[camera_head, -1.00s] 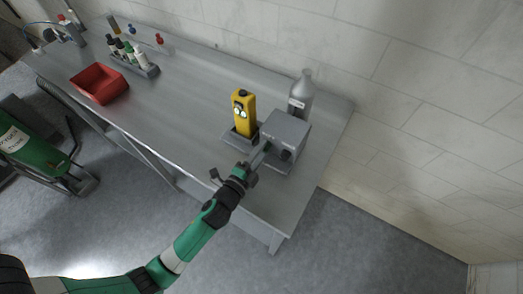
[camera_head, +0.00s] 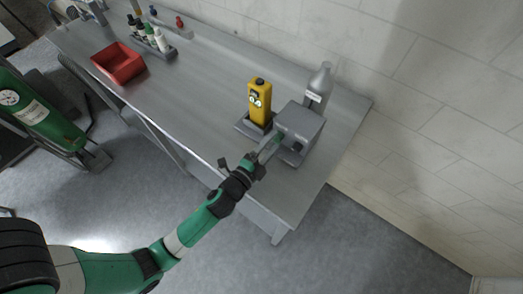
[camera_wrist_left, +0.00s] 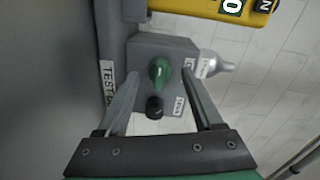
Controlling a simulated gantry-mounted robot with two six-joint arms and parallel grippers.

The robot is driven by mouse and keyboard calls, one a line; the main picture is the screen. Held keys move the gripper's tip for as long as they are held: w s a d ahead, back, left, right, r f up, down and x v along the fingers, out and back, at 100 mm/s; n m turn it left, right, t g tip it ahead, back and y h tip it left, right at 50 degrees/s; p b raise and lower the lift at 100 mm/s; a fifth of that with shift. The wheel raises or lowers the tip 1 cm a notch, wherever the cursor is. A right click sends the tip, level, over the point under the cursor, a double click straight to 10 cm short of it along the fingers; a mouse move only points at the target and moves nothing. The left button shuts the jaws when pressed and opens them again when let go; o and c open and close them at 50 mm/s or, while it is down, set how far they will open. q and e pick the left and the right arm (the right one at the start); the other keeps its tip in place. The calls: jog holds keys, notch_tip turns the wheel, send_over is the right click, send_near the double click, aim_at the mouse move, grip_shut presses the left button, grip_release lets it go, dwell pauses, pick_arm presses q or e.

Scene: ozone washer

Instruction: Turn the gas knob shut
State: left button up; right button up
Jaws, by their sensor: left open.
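A grey box (camera_head: 300,121) stands near the right end of the metal bench. In the left wrist view its front face (camera_wrist_left: 177,45) carries a round green knob (camera_wrist_left: 159,70) with a white mark, and a smaller black knob (camera_wrist_left: 154,107) beside it. I cannot tell for certain which is the gas knob. My left gripper (camera_head: 269,148) reaches the front of the box. In the left wrist view the gripper (camera_wrist_left: 160,78) is open, its fingers on either side of the green knob with gaps visible. Contact is not visible. My right gripper is out of view.
A yellow handheld device (camera_head: 259,100) stands in a grey holder left of the box. A silver bottle (camera_head: 319,86) stands behind it, near the wall. A red bin (camera_head: 118,63) and small bottles (camera_head: 150,37) are at the far left. A green cylinder (camera_head: 40,115) stands on the floor.

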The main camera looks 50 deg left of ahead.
pick_arm(q)
jog(key=b+v, duration=0.2)
jog(key=v, duration=0.8)
jog(key=shift+s+d, duration=0.1)
jog(key=shift+s, duration=0.1)
